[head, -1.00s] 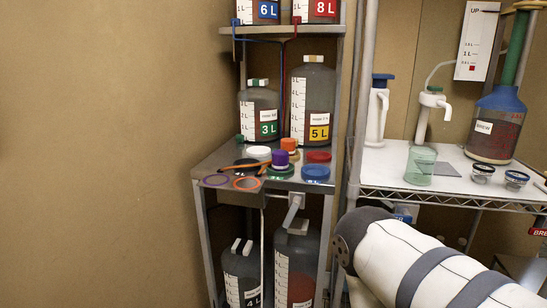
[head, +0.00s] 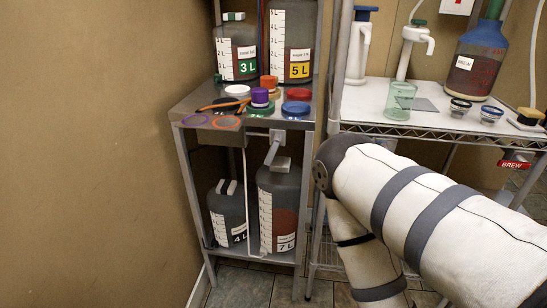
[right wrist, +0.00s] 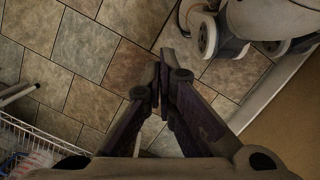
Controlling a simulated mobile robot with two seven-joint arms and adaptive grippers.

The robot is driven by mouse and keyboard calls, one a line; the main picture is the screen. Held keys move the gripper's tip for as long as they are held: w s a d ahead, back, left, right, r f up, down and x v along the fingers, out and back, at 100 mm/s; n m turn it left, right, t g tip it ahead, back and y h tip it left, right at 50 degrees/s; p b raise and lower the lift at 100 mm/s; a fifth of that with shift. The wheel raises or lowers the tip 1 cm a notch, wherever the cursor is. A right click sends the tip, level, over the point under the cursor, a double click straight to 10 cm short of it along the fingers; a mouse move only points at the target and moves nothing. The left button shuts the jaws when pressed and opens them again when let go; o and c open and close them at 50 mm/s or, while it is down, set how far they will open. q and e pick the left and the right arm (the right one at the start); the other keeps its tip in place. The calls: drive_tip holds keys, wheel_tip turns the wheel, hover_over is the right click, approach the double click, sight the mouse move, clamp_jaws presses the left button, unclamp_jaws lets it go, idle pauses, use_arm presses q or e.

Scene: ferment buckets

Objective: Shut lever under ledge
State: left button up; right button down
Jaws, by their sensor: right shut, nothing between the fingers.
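A small lever (head: 271,153) hangs from a pale bracket (head: 277,135) under the front ledge (head: 240,131) of the grey metal shelf in the head view. Its grey arm slants down and a little left, in front of the large 7 L bottle (head: 279,210). My right arm comes in from the right in the head view, to the right of the lever and apart from it; its gripper is not visible there. In the right wrist view my right gripper (right wrist: 160,82) is shut and empty above the tiled floor. My left gripper is out of view.
A 4 L bottle (head: 229,212) stands left of the 7 L one on the lower shelf. Several lids, a purple cap (head: 260,96) and rings lie on the ledge's top. A wire rack (head: 430,125) with glassware stands right. The wall is bare at left.

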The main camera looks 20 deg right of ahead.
sight(272, 151)
drive_tip(key=w+a+f+m+t+b, duration=0.15)
drive_tip(key=w+m+t, duration=0.35)
drive_tip(key=w, duration=0.8)
drive_tip(key=w+f+m+t+b, duration=0.15)
drive_tip(key=w+m+t, duration=0.35)
drive_tip(key=w, duration=0.7)
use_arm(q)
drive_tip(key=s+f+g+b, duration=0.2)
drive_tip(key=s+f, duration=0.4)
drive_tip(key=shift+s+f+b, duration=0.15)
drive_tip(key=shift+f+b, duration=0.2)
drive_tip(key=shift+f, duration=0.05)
use_arm(e)
drive_tip(key=w+d+r+m+t+h, duration=0.3)
drive_tip(key=w+d+r+m+t, duration=0.1)
drive_tip(key=w+r+m, duration=0.3)
drive_tip(key=w+d+r+m+t+h, duration=0.4)
drive_tip(key=w+r+m, duration=0.4)
drive_tip(key=w+r, duration=0.3)
drive_tip(key=shift+w+d+r+t, duration=0.15)
drive_tip(key=shift+d+r+t, duration=0.2)
drive_tip(key=shift+d+t, duration=0.45)
drive_tip(key=shift+a, duration=0.15)
drive_tip(key=w+r, duration=0.2)
drive_tip(key=w, duration=0.9)
drive_tip(key=shift+w+d, duration=0.2)
